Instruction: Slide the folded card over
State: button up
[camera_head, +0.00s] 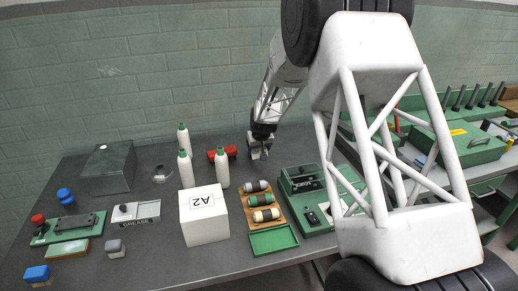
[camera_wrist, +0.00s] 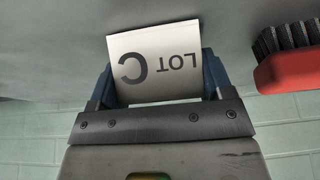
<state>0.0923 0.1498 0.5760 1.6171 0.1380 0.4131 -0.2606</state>
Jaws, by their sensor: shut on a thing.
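The folded card (camera_wrist: 155,62) is white with "LOT C" in dark print, which reads upside down in the wrist view. It sits between the two blue fingers of my gripper (camera_wrist: 160,88), which is shut on it. In the head view my gripper (camera_head: 259,150) is low at the back of the grey table, just right of a red brush. The card is too small there to make out clearly. I cannot tell whether its lower edge touches the table.
The red brush (camera_head: 222,153) with dark bristles is close beside my gripper; it also shows in the wrist view (camera_wrist: 288,70). A brick wall is behind.

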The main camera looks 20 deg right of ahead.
jog(key=o, duration=0.9)
jog(key=shift+v, duration=3.9)
jog(key=shift+r, duration=0.1)
